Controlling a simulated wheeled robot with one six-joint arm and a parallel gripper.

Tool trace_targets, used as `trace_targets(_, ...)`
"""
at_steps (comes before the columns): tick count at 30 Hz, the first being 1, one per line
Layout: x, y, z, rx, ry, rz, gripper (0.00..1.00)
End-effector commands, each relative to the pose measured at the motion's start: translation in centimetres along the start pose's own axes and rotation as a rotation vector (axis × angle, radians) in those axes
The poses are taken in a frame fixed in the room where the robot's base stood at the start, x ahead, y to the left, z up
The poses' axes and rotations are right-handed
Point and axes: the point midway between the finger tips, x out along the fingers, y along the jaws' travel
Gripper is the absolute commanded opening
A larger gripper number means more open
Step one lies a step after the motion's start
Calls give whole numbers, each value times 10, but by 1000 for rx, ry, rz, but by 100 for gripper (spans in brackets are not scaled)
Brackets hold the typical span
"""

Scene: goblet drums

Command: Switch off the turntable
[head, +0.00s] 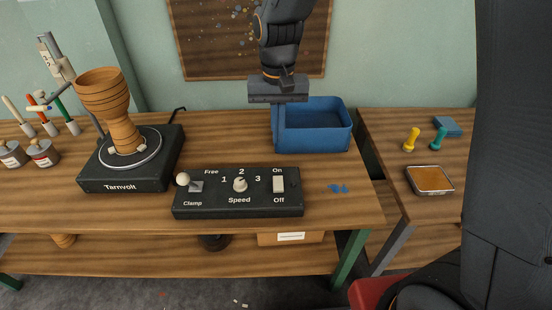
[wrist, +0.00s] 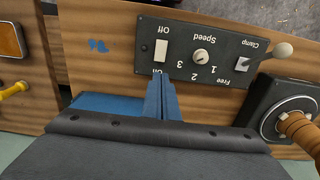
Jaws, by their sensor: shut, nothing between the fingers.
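The turntable (head: 110,178) is a dark box labelled Tarnvolt, with a wooden goblet drum shell (head: 124,128) standing on its round plate. A black control box (head: 238,208) lies in front, right of it. The box has a white On/Off switch (head: 278,184), a Speed knob (head: 240,184) and a Free/Clamp lever with a pale ball (head: 182,179). The switch also shows in the wrist view (wrist: 161,50); which side is pressed is unclear. My gripper (wrist: 160,82) is shut and empty, pointing down above and behind the switch end of the box, apart from the switch.
A blue open bin (head: 325,145) stands right behind the control box, close to my gripper. Blue scraps (head: 339,188) lie right of the box. Brushes and jars (head: 42,152) stand at the left. A second table (head: 400,195) at right holds a brown pad (head: 430,179).

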Motion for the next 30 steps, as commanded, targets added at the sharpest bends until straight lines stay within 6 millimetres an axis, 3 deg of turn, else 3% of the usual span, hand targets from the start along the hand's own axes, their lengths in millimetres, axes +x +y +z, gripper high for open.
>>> trace_targets(5,23,1,1,0,-4,2,0)
trace_targets(18,106,0,2,-1,-4,1,0)
trace_targets(24,128,0,1,-1,-3,1,0)
trace_targets(30,137,0,1,-1,-1,0,0)
